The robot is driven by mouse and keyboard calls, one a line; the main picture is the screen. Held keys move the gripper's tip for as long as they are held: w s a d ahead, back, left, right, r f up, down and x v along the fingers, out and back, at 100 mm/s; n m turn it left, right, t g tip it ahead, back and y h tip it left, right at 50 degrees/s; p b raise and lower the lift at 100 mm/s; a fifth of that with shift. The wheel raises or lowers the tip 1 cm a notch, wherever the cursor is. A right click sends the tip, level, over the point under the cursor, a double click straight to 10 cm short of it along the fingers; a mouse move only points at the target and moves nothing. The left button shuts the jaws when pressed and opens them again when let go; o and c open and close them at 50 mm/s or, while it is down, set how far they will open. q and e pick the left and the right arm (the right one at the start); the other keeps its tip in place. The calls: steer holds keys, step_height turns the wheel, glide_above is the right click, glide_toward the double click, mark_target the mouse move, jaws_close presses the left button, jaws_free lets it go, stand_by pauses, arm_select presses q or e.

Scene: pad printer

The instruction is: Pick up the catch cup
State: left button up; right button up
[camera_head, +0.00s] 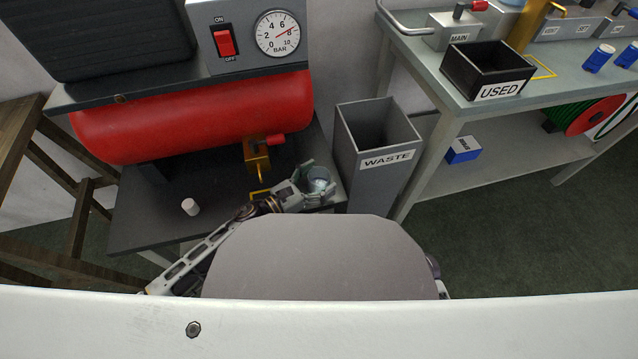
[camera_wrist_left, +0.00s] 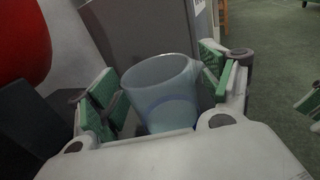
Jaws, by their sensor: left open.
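The catch cup, translucent pale blue, stands between the fingers of my left gripper (camera_head: 312,184). In the head view the cup (camera_head: 320,184) shows only partly, near the right edge of the dark compressor stand (camera_head: 160,222). In the left wrist view the cup (camera_wrist_left: 160,92) is upright with its open rim showing. The green pads of my left gripper (camera_wrist_left: 158,88) lie on either side of it, and the jaws are open. A part with a green pad at the right edge of the wrist view looks like my right gripper (camera_wrist_left: 312,100); its jaws cannot be made out.
The red compressor tank (camera_head: 200,115) and a brass drain valve (camera_head: 257,155) with red handle hang above the stand. A grey WASTE bin (camera_head: 375,145) stands close right of the cup. A small white cylinder (camera_head: 190,206) lies left. The workbench (camera_head: 440,95) is farther right.

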arm_select(q)
steer(key=c, duration=0.9)
arm_select(e)
steer(key=shift+r, duration=0.1)
arm_select(q)
steer(key=shift+c, duration=0.2)
steer(key=shift+r, duration=0.1)
steer(key=shift+r+p, duration=0.35)
steer(key=shift+r, duration=0.35)
step_height(320, 180, up, 16)
steer(key=p, duration=0.7)
steer(key=shift+r, duration=0.2)
arm_select(e)
steer(key=s+d+r+g+h, duration=0.1)
steer(key=d+r, duration=0.3)
steer(key=r, duration=0.6)
steer(key=shift+s+n+g+h, duration=0.15)
steer(key=shift+n+g+h, duration=0.35)
steer(key=shift+g, duration=0.4)
steer(key=shift+f, duration=0.1)
